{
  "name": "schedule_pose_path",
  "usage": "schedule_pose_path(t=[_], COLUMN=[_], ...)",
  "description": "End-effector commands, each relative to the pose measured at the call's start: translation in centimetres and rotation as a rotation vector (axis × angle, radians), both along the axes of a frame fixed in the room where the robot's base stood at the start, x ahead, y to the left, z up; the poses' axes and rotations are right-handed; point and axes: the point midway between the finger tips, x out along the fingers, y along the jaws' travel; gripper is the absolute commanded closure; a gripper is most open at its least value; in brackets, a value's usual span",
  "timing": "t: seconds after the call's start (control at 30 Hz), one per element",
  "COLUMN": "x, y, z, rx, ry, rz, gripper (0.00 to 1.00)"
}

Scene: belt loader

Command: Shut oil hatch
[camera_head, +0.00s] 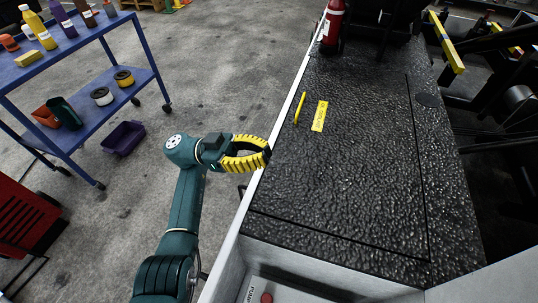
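The hatch lid (365,170) is a black, rough-textured panel in the top of the loader. It lies flat, level with the surrounding deck, with a thin seam along its right and near edges. A yellow handle (300,108) and a yellow label (320,116) are on its far left part; the label's text is too small to read. My gripper (267,154), with yellow ribbed fingers, is at the loader's white left edge, nearer than the handle and apart from it. The fingertips overlap in this view, so their opening is unclear. Nothing shows held between them.
A red extinguisher (333,22) stands at the deck's far end. A white recess with a red button (267,297) is at the near end. Yellow bars and machinery are at right.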

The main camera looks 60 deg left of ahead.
Motion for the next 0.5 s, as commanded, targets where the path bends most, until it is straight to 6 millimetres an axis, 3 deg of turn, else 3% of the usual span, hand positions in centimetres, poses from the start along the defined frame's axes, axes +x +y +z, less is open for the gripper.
schedule_pose_path(t=[0.33,0.5], x=[0.0,0.1], y=[0.0,-0.2], z=[0.2,2.6], rx=[0.001,0.006], ry=[0.000,-0.002], rz=[-0.001,-0.005], gripper=[1.00,1.00])
